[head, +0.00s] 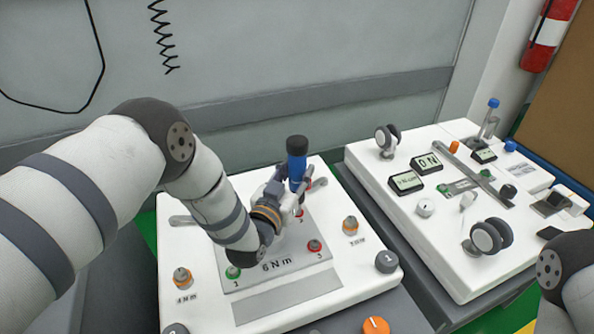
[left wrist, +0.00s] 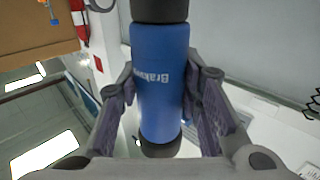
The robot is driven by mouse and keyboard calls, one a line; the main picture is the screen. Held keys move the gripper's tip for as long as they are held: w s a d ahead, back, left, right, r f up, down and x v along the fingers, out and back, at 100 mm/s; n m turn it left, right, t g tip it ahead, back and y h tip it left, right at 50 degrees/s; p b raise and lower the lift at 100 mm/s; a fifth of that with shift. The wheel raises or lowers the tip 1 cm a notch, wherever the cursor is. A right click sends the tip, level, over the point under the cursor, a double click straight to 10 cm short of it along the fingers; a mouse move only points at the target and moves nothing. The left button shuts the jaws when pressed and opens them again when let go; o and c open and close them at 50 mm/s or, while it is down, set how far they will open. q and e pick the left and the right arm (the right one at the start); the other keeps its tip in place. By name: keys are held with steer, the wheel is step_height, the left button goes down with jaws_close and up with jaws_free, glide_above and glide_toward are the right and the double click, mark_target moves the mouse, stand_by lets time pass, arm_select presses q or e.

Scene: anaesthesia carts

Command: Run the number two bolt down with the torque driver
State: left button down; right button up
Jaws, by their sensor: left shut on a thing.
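A blue torque driver (head: 297,166) with black ends stands about upright over the grey plate marked 6 N m (head: 281,262). My left gripper (head: 290,188) is shut around its blue body; the left wrist view shows the fingers on both sides of the driver (left wrist: 160,80). On the plate, a green-ringed bolt marked 1 (head: 233,272) and a red-ringed bolt marked 3 (head: 315,246) show in front. A red-ringed spot (head: 299,213) shows beside the gripper; its number is unclear. The driver's tip and what lies under it are hidden. My right gripper is out of view.
The white cart top (head: 193,230) also carries an orange-ringed post marked 4 N m (head: 182,277), another post (head: 350,225), and a dark knob (head: 387,261). A second white cart (head: 430,228) with displays and casters stands at right, across a narrow gap. A grey wall is behind.

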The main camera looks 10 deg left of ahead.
arm_select(q)
steer(key=shift+s+f, duration=0.15)
steer(key=shift+f, duration=0.35)
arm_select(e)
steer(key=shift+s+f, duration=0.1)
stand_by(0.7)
